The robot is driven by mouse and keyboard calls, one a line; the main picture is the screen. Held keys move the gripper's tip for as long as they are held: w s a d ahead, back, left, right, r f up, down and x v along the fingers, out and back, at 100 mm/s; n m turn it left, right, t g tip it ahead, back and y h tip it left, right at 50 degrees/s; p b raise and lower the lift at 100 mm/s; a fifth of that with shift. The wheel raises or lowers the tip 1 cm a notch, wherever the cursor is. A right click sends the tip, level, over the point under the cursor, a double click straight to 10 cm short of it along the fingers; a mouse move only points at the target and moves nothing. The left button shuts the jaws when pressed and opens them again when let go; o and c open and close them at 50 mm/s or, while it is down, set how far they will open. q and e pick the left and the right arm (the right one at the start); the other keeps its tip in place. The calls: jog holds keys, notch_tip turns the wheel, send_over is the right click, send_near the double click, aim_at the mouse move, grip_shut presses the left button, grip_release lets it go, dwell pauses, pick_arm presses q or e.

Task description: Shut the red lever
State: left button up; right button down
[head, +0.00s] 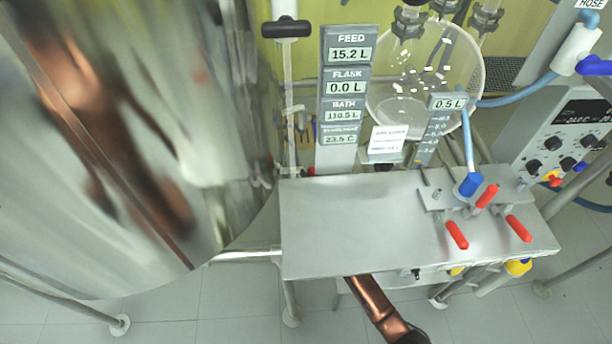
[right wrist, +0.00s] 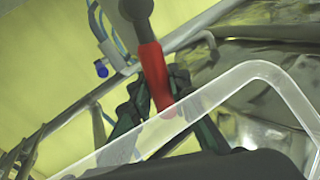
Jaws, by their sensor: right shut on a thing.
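In the right wrist view a red lever (right wrist: 151,62) hangs down from a dark round fitting at the top. The dark fingers of my right gripper (right wrist: 156,92) are on either side of the red lever and shut on it. In the head view my copper-coloured right arm goes under the steel panel, and the panel hides the gripper and the held lever. Three other red handles show on the panel: a left one (head: 456,235), a right one (head: 518,228) and a back one (head: 487,196). My left gripper is in neither view.
The flat steel panel (head: 350,222) stands above my right arm. A large shiny vessel (head: 110,130) fills the left side. A display column (head: 345,95), a glass flask (head: 425,75) and a control box (head: 560,140) stand behind. A clear curved edge (right wrist: 225,98) crosses the wrist view.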

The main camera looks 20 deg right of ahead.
jog(key=shift+s+d+f+m+t+b, duration=0.2)
jog(key=shift+d+f+m+t+b, duration=0.25)
jog(key=shift+m, duration=0.45)
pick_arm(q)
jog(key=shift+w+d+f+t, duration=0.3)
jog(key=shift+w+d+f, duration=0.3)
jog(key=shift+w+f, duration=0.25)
pick_arm(e)
jog(key=shift+d+r+m+t, duration=0.15)
jog(key=shift+d+m+t, duration=0.1)
jog(key=shift+d+m, duration=0.05)
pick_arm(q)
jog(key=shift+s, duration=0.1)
pick_arm(e)
jog(key=shift+h, duration=0.3)
jog(key=c, duration=1.8)
grip_release()
